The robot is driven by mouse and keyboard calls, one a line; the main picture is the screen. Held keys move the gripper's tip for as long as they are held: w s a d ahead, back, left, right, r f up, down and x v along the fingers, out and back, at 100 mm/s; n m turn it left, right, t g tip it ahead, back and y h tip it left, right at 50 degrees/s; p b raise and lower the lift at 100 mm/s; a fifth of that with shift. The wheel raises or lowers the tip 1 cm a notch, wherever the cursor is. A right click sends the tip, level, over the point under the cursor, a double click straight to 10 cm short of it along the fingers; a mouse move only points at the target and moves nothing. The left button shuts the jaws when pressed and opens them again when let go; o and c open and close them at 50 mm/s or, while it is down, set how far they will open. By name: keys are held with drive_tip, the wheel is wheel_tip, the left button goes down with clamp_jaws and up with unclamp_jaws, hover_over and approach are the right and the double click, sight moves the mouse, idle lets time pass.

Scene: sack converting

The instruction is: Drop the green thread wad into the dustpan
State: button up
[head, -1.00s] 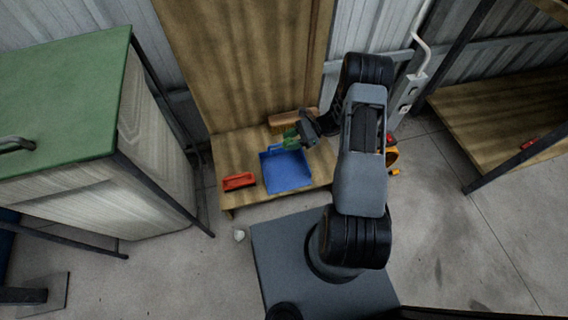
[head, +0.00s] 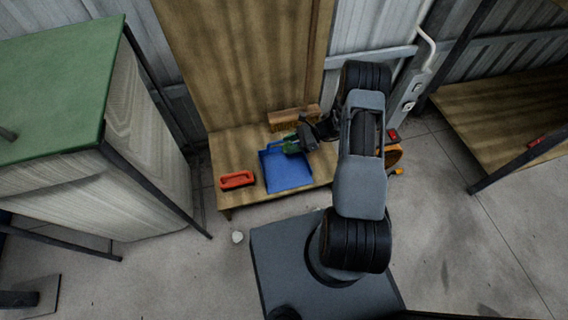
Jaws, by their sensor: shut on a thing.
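The blue dustpan (head: 287,176) lies on the low wooden bench, its handle toward the back. My gripper (head: 294,144) is over the back edge of the dustpan, shut on the green thread wad (head: 290,147). The wad is small and dark green at the jaws, partly hidden by the fingers. I cannot tell how high it is above the pan.
The wooden bench (head: 230,153) also carries an orange-red handled object (head: 237,180) left of the dustpan and a brown brush or block (head: 293,117) behind it. A green-topped cabinet (head: 60,95) stands left.

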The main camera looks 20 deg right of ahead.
drive_tip(key=o, duration=1)
drive_tip(key=shift+c, duration=0.2)
drive_tip(key=shift+r, duration=0.1)
drive_tip(key=w+p+v, duration=0.1)
drive_tip(key=p+v, duration=0.2)
drive_tip(key=v, duration=1)
drive_tip(key=shift+s+d, duration=0.4)
drive_tip(key=shift+s, duration=0.1)
drive_tip(key=shift+r, duration=0.15)
